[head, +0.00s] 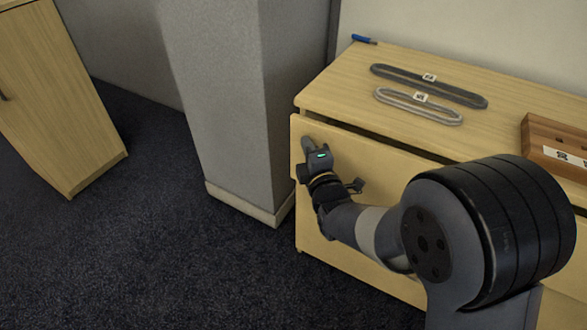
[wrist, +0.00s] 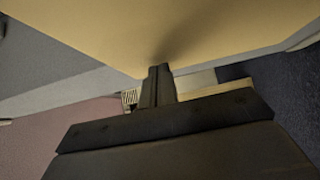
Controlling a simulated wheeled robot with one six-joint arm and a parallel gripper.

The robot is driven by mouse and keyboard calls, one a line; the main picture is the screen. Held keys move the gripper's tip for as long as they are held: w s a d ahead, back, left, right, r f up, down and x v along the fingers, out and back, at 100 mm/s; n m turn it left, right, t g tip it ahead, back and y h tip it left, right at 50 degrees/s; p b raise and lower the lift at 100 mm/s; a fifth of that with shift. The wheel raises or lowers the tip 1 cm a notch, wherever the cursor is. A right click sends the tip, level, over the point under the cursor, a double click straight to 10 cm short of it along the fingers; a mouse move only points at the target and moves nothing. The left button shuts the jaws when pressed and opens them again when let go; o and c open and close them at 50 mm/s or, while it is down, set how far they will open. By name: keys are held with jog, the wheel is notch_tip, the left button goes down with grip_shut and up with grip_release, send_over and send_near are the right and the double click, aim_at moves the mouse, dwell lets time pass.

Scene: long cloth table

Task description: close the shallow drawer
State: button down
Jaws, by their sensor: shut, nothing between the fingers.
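The shallow drawer (head: 375,165) is the top drawer of a light wood cabinet (head: 335,90) in the head view. Its front stands a little out from the cabinet, with a dark gap along its top edge. My gripper (head: 307,143) is at the left end of the drawer front, near its upper edge. In the wrist view the shut, empty fingers (wrist: 158,72) point at a pale wood panel (wrist: 150,30), with their tips at or very close to it. Whether they touch cannot be told. My arm hides part of the drawer front.
On the cabinet top lie a dark grey loop (head: 440,88), a light grey loop (head: 418,105), a small blue item (head: 363,39) and a wooden box (head: 540,135). A grey pillar (head: 225,90) stands left of the cabinet. Another wood cabinet (head: 55,100) is far left. Dark carpet (head: 130,240) is clear.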

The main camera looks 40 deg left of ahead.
aim_at(315, 142)
jog(key=w, duration=0.3)
jog(key=shift+w+a+b, duration=0.1)
jog(key=shift+a+b, duration=0.3)
jog(key=shift+w+r, duration=0.15)
jog(key=shift+w, duration=0.1)
jog(key=shift+r, duration=0.1)
